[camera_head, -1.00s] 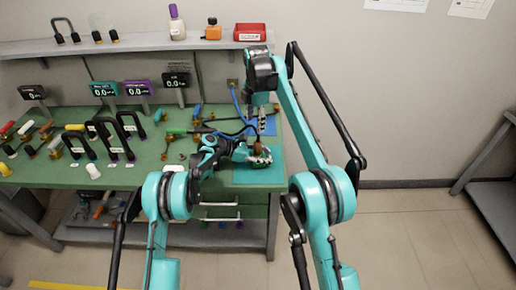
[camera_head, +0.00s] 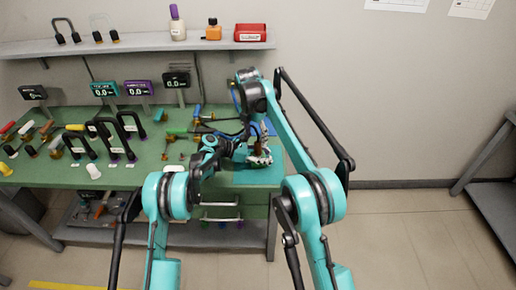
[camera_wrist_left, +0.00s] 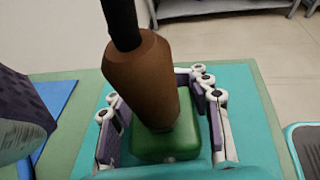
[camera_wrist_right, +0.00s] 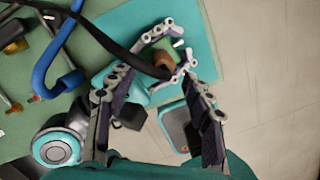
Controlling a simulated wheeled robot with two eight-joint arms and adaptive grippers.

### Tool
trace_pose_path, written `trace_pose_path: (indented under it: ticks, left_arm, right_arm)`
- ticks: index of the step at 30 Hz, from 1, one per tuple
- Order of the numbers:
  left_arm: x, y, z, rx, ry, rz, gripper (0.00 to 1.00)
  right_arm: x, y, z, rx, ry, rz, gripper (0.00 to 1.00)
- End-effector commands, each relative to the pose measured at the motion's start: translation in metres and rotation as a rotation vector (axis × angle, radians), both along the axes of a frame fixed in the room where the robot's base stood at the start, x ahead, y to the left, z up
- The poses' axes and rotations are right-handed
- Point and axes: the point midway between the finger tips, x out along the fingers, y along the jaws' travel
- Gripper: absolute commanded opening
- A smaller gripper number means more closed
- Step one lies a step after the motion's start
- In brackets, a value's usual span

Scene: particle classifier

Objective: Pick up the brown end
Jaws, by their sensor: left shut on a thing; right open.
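The brown end (camera_wrist_left: 145,75) is a tapered brown piece on a black cable, standing out of a green block (camera_wrist_left: 165,142). My left gripper (camera_wrist_left: 163,118) is shut on the green block, its fingers on both sides, over the teal mat. In the head view the brown end (camera_head: 258,146) stands up between the fingers of my left gripper (camera_head: 260,157). My right gripper (camera_wrist_right: 157,82) is open and empty. In the right wrist view the brown end (camera_wrist_right: 163,59) lies just beyond its fingertips, apart from them.
The teal mat (camera_head: 250,176) lies at the bench's right end. A blue curved handle (camera_wrist_right: 45,70) and the black cable (camera_wrist_right: 95,28) are near my right gripper. Several displays and dark loop-shaped pieces stand on the green bench (camera_head: 145,178). A shelf (camera_head: 140,43) runs behind.

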Motion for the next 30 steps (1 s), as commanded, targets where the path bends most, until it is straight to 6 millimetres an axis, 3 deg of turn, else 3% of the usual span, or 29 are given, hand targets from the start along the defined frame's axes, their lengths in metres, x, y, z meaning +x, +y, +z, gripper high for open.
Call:
trace_pose_path:
  ticks: [6, 15, 16, 21, 22, 30]
  left_arm:
    - [0.000, 0.000, 0.000, 0.000, 0.000, 0.001, 0.00]
    - [0.000, 0.000, 0.000, 0.000, 0.000, 0.001, 0.00]
    - [0.000, 0.000, 0.000, 0.000, 0.000, 0.001, 0.00]
    - [0.000, 0.000, 0.000, 0.000, 0.000, 0.001, 0.00]
    - [0.000, 0.000, 0.000, 0.000, 0.000, 0.001, 0.00]
    - [0.000, 0.000, 0.000, 0.000, 0.000, 0.001, 0.00]
  right_arm:
    - [0.006, -0.008, -0.031, 0.000, 0.000, 0.000, 0.51]
    - [0.006, -0.009, -0.038, 0.000, 0.000, 0.000, 0.51]
    - [0.006, -0.009, -0.038, 0.000, 0.000, 0.000, 0.48]
    - [0.006, -0.009, -0.038, 0.000, 0.000, -0.001, 0.03]
    - [0.006, -0.008, -0.038, 0.000, 0.000, -0.001, 0.00]
    - [0.006, -0.008, -0.038, 0.000, 0.000, -0.001, 0.00]
